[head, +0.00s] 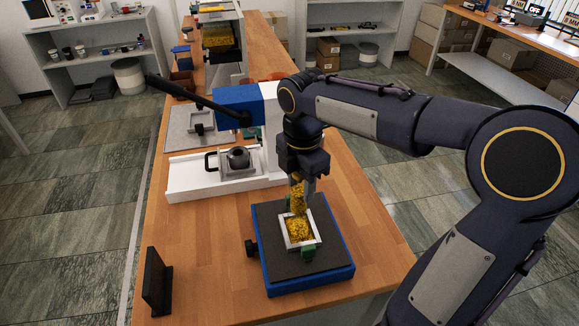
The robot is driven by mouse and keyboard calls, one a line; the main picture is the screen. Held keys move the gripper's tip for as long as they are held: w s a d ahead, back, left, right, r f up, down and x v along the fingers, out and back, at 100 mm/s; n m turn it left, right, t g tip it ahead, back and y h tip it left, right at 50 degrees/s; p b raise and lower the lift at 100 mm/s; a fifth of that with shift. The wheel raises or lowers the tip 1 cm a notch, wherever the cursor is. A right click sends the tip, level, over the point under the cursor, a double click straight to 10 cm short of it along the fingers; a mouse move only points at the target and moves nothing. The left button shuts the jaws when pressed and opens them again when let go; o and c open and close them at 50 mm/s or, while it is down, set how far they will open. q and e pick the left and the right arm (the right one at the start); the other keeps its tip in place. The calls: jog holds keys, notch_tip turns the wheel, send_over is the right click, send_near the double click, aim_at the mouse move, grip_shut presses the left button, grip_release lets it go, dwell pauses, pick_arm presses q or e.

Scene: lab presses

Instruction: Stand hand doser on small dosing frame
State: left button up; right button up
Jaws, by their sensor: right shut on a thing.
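My right gripper (302,190) comes down from above and is shut on the hand doser (297,197), which shows yellow grains. The fingers hide part of the doser. The doser looks upright over the far side of the small dosing frame (315,228). I cannot tell whether its lower end touches the frame. The frame is a pale square rim with yellow grains inside, lying on a dark plate (270,258) with a blue base. A small green piece (308,253) sits at the frame's near edge. My left gripper is not in view.
A press with a white base (185,180), a blue block (238,98) and a long black lever (190,97) stands behind the frame. A black upright plate (157,282) stands at the front left. The wooden table (205,250) between them is clear.

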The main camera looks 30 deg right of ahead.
aim_at(301, 205)
dwell(0.4)
jog(key=shift+d+r+p, duration=0.1)
jog(key=shift+d+p, duration=0.1)
jog(key=shift+p, duration=0.1)
notch_tip(301, 205, down, 6)
jog(key=b, duration=0.3)
jog(key=shift+r+b, duration=0.25)
jog(key=shift+b, duration=0.15)
jog(key=shift+f, duration=0.45)
jog(key=shift+f+b, duration=0.3)
jog(key=shift+f, duration=0.05)
dwell(0.5)
jog(key=o, duration=1.1)
